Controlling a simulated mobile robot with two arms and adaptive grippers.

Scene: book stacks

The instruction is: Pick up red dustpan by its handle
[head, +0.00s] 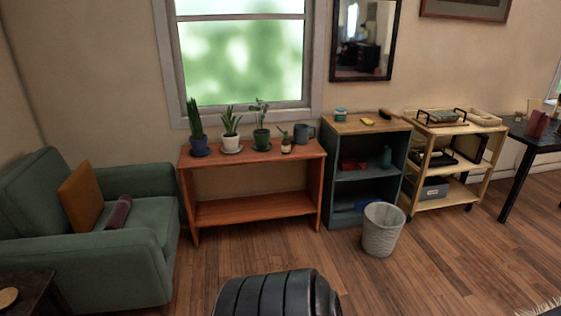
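A small red object (352,164) lies on the middle shelf of the dark grey-blue open cabinet (335,199). It may be the red dustpan, but it is small and shaded, and I cannot make out a handle. Another dark red item (537,124) stands on the black table at the far right; its shape looks more like a bag or upright holder. Neither of my grippers is in view.
A white wastebasket (381,230) stands before the cabinet's right front. An orange-brown plant shelf (252,211) is left of the cabinet, a cream cart (446,191) right. A green armchair (110,265) fills the left. Wooden floor (450,265) is open at centre right.

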